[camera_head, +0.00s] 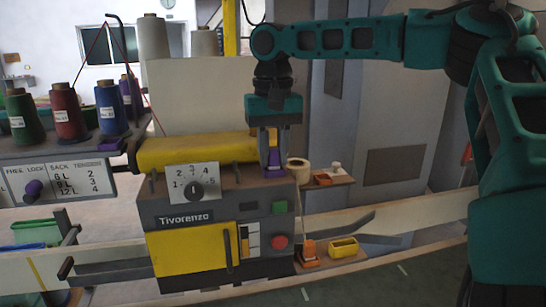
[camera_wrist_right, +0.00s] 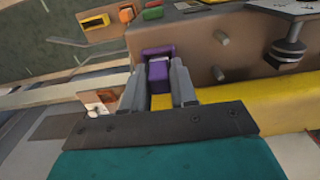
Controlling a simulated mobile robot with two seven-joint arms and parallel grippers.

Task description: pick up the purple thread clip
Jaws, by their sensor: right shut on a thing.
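The purple thread clip (camera_head: 273,171) is at the top right of the grey and yellow sewing machine (camera_head: 170,213). My right gripper (camera_head: 272,160) points down over it, with its fingers on either side. In the right wrist view the clip (camera_wrist_right: 158,70) sits between the two grey fingertips of my right gripper (camera_wrist_right: 159,82), which is shut on it. Part of the clip is hidden by the fingers. I cannot tell whether the clip still touches the machine top. My left gripper is not in view.
Spools of thread, including a red one (camera_head: 69,112) and a blue one (camera_head: 111,108), stand on the left shelf. A yellow bin (camera_head: 343,247) and an orange item (camera_head: 308,253) sit lower right.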

